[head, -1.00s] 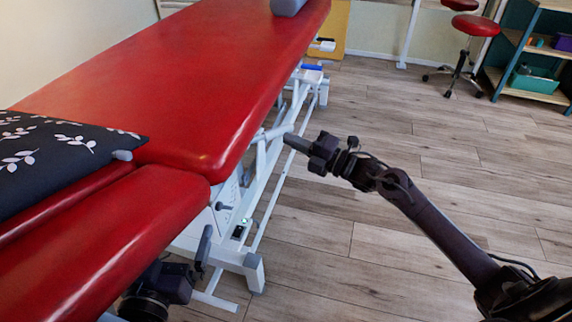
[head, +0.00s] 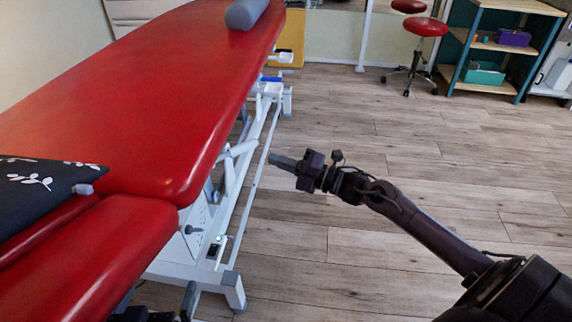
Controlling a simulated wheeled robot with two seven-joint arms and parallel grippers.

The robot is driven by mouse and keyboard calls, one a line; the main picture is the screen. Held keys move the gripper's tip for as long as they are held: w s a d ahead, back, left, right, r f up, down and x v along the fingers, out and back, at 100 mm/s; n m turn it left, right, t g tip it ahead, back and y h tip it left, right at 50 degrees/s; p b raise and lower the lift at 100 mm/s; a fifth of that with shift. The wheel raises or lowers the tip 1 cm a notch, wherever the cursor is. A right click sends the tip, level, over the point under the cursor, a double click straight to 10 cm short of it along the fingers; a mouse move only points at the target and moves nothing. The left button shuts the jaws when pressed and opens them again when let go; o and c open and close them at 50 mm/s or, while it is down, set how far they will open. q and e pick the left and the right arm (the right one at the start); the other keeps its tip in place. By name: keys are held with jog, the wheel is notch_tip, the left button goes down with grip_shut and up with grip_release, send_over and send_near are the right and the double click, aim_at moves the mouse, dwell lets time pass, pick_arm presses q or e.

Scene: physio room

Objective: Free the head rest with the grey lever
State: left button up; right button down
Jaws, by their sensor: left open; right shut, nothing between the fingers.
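The red head rest (head: 96,262) is the nearer padded section of the couch, at the lower left, next to the long red couch top (head: 150,110). A small dark grey lever (head: 193,229) sticks out from a white plate under the couch's near corner. My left gripper (head: 188,300) is at the bottom edge, below the lever and apart from it. Only part of it shows; it is open. My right gripper (head: 282,161) is shut and empty, over the floor to the right of the couch, pointing left towards the frame.
A dark leaf-patterned pillow (head: 40,195) lies on the couch at left. A grey bolster (head: 245,13) lies at the far end. The white couch frame (head: 232,290) stands on the floor. A red stool (head: 418,28) and shelf (head: 500,45) are at the back. The floor at right is clear.

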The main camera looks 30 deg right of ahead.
pick_arm(q)
jog(key=f, duration=0.1)
jog(key=s+f+g, duration=0.1)
jog(key=f, duration=0.1)
jog(key=shift+s+a+f+g+y, duration=0.1)
jog(key=shift+s+a+g+y, duration=0.05)
jog(key=shift+s+g+y, duration=0.2)
pick_arm(e)
jog(key=v, duration=0.2)
jog(key=shift+s, duration=0.35)
jog(key=shift+f, duration=0.1)
